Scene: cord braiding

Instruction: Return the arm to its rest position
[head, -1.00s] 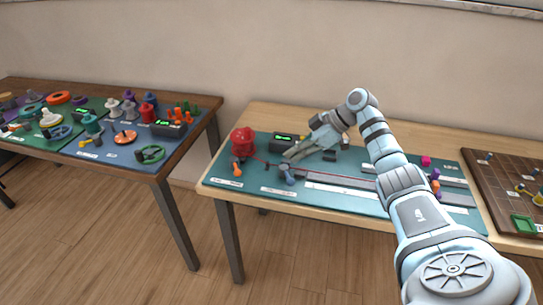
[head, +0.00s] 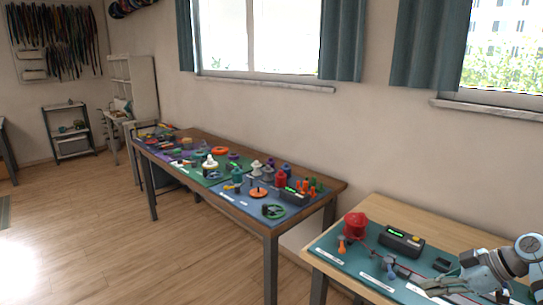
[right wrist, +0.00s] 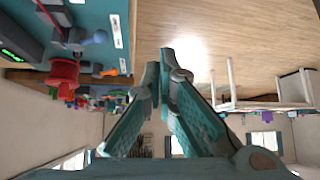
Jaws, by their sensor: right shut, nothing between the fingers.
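My right arm comes in at the lower right of the head view, and its gripper (head: 432,288) is over the teal mat (head: 330,241) of the near table. The fingers look shut and empty; in the right wrist view the gripper (right wrist: 160,68) has its fingertips together with nothing between them. My left gripper is not in view.
On the mat are a red spool (head: 354,226), a black box with a green display (head: 401,241), an orange piece (head: 342,245) and a blue-grey piece (head: 388,266). A darker table (head: 325,198) with several spools stands left. Open floor (head: 130,245) lies in front.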

